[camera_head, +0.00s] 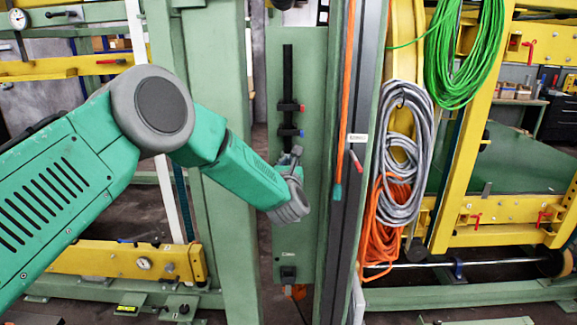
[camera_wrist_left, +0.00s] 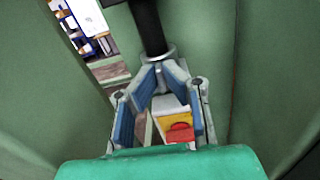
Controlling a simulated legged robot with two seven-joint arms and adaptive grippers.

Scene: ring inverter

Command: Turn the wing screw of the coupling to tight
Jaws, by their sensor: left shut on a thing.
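The coupling (camera_wrist_left: 157,54) shows in the left wrist view as a pale metal collar at the lower end of a black pipe. The black pipe (camera_head: 288,72) runs down a green panel in the head view. My left gripper (camera_head: 293,160) is at the pipe's lower part, just below a blue-ended clamp. In the left wrist view my left gripper (camera_wrist_left: 160,72) has its blue-padded fingertips close together at the collar, shut on the small wing screw. The fingers largely hide the wing screw, and its angle cannot be told. My right gripper is in neither view.
A red-ended clamp (camera_head: 290,106) and a blue-ended clamp (camera_head: 290,132) sit on the pipe above the gripper. A rail with an orange cord (camera_head: 344,90) stands close on the right. Grey cable coils (camera_head: 402,150) hang beyond it. A green post (camera_head: 215,60) stands left.

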